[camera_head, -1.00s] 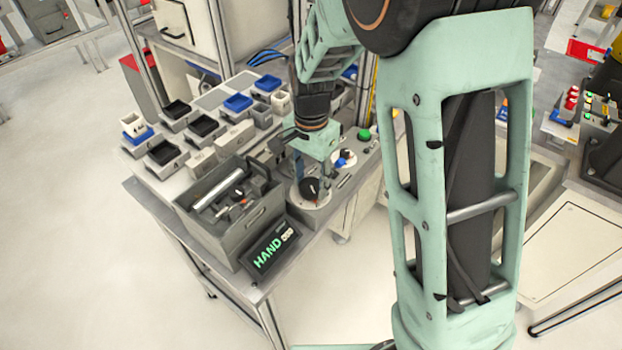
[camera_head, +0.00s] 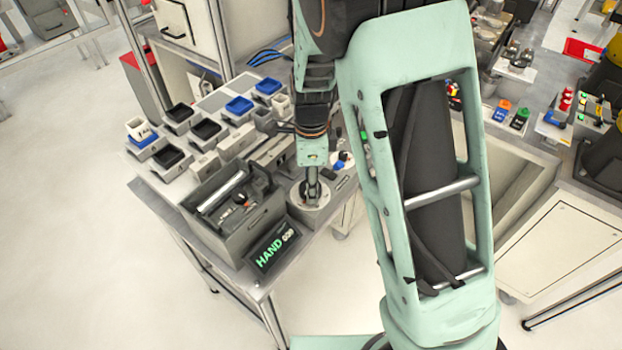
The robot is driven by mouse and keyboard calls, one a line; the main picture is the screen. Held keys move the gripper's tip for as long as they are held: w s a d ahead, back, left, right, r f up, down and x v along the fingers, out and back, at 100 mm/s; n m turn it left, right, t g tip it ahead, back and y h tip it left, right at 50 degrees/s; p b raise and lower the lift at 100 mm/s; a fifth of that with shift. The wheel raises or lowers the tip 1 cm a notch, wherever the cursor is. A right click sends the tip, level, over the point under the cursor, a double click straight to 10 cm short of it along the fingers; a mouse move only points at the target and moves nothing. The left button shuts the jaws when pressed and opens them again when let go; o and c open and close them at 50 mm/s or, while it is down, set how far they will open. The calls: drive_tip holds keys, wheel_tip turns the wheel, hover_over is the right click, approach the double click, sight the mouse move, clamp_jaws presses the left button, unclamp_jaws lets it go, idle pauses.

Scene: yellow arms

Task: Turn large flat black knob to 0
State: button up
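The round pale dial plate (camera_head: 317,207) of the large flat black knob sits on the grey bench panel, just right of the grey toolbox. My gripper (camera_head: 312,194) points straight down over the middle of this dial. Its fingers are seen nearly edge-on, one in front of the other, so the gap between them is hidden. They cover most of the black knob, and I cannot tell whether they touch it. The knob's pointer and the dial's numbers cannot be read.
A grey toolbox (camera_head: 238,232) with tools stands close left of the dial. A black display reading HAND (camera_head: 272,249) leans in front. Several small bins fill the bench's back left.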

drive_tip(key=shift+r+m, duration=0.1)
drive_tip(key=shift+m, duration=0.5)
drive_tip(key=shift+p, duration=0.3)
drive_tip(key=o, duration=1.2)
drive_tip(key=shift+c, duration=0.2)
wheel_tip(320, 180, up, 12)
